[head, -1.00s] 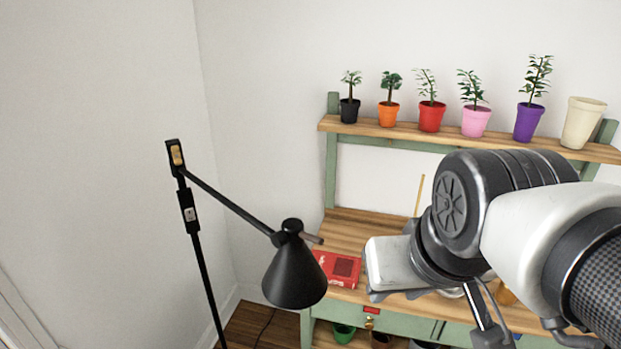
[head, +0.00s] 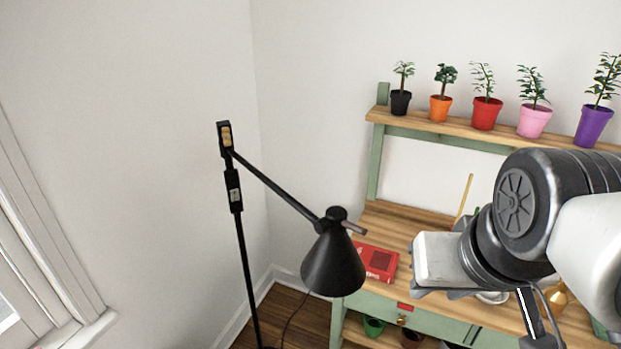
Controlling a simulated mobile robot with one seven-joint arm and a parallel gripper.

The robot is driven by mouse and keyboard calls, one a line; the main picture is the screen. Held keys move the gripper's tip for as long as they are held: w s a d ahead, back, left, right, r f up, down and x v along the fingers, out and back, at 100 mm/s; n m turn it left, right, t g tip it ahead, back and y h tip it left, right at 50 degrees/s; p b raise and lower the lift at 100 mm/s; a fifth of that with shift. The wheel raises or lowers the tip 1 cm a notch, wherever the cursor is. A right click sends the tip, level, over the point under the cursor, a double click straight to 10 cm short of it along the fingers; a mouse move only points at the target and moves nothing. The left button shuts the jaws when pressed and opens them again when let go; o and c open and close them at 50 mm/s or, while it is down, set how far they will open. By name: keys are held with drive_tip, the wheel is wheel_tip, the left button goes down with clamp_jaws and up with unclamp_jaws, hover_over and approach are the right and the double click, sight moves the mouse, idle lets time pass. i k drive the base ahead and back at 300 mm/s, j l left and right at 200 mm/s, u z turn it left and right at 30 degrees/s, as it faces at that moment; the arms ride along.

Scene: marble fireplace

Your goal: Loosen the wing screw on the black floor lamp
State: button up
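The black floor lamp (head: 244,255) stands left of centre in the head view, with a thin upright pole and a slanting arm. Its cone-shaped shade (head: 333,268) hangs at the lower right end of that arm. A brass-coloured piece (head: 226,136) sits in the bracket at the top of the pole, and a small pale fitting (head: 235,194) shows below it; I cannot tell which is the wing screw. A short rod sticks out beside the shade's joint. The gripper's fingers do not show clearly.
A green bench with a wooden top (head: 405,215) stands behind the lamp, with a red box (head: 376,262) on it. Potted plants line its upper shelf (head: 440,124). A window frame (head: 45,235) is at the left. The space between pole and left wall looks clear.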

sight(226, 135)
drive_tip(key=u, duration=0.4)
drive_tip(key=i+u, duration=0.15)
drive_tip(key=u, duration=0.7)
drive_tip(key=i+l+u, duration=0.1)
drive_tip(key=u, duration=0.3)
